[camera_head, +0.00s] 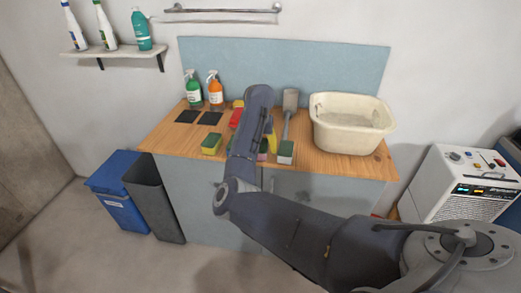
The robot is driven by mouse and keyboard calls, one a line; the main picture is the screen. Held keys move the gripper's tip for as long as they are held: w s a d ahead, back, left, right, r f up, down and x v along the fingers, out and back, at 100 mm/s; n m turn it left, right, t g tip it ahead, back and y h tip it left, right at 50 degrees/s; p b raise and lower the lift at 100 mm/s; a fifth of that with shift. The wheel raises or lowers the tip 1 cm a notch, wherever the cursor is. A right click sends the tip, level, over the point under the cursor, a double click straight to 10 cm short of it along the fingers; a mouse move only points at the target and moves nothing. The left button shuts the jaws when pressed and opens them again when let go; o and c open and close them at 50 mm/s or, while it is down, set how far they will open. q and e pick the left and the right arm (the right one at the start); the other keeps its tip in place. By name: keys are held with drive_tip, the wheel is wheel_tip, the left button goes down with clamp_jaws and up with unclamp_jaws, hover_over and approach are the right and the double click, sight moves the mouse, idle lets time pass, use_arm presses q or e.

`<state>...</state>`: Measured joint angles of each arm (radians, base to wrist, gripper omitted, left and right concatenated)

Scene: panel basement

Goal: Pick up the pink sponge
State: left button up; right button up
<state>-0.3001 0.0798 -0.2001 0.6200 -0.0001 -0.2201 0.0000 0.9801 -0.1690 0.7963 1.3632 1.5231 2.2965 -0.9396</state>
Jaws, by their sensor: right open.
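The pink sponge (262,157) stands near the front edge of the wooden counter (330,166). Only a sliver of it shows, just right of my right forearm, which covers the rest. My right gripper (261,137) is over the counter close to the sponge, and my own arm mostly hides it. It is open; I cannot see whether its fingers touch the sponge. My left gripper is not in view.

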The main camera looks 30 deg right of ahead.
drive_tip(key=shift+c, duration=0.5)
drive_tip(key=c, duration=0.7)
drive_tip(key=shift+c, duration=0.2)
drive_tip(key=shift+r, duration=0.1)
wheel_tip(320, 180, up, 20)
drive_tip(key=shift+o, duration=0.6)
drive_tip(key=c, duration=0.4)
